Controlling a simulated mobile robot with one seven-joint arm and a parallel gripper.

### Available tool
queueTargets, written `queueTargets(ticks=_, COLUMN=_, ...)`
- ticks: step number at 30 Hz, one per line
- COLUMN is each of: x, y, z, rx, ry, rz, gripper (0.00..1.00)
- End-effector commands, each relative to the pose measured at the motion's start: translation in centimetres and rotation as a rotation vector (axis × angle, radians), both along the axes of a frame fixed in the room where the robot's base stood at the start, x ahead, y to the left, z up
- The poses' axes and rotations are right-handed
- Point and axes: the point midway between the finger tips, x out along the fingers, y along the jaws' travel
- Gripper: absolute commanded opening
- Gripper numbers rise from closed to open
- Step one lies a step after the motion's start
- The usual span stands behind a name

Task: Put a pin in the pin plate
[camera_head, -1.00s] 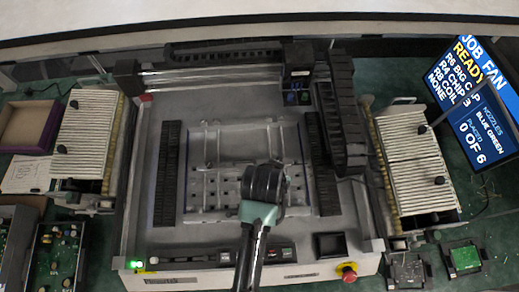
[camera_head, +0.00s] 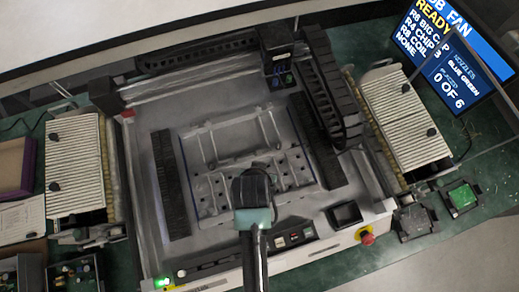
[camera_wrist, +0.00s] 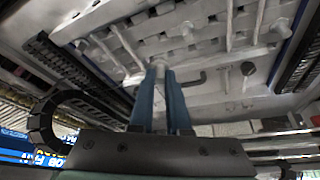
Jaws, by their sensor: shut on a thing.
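The pin plate (camera_head: 207,188) is a grey plate with rows of dark holes in the middle of the machine bed. In the wrist view the plate (camera_wrist: 150,28) lies beyond my fingertips, with a few short grey pins (camera_wrist: 188,32) standing on it. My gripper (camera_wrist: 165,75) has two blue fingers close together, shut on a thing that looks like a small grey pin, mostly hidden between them. In the head view my dark wrist (camera_head: 254,186) covers the front middle of the plate and hides the fingertips. I cannot tell whether the held pin touches the plate.
A black cable chain (camera_head: 328,88) and gantry head (camera_head: 277,65) stand behind and right of the plate. Ribbed feeders (camera_head: 75,165) flank the machine, with another feeder (camera_head: 405,115) at right. A red stop button (camera_head: 367,236) sits at the front right. The screen (camera_head: 455,70) reads 0 OF 6.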

Motion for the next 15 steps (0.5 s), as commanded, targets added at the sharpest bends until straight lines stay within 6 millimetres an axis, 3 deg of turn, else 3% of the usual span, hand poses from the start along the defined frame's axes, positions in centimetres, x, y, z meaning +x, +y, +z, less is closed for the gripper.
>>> queueTargets(ticks=15, x=0.0, y=0.0, z=-3.2, rx=0.000, ry=0.000, rz=0.000, gripper=0.00)
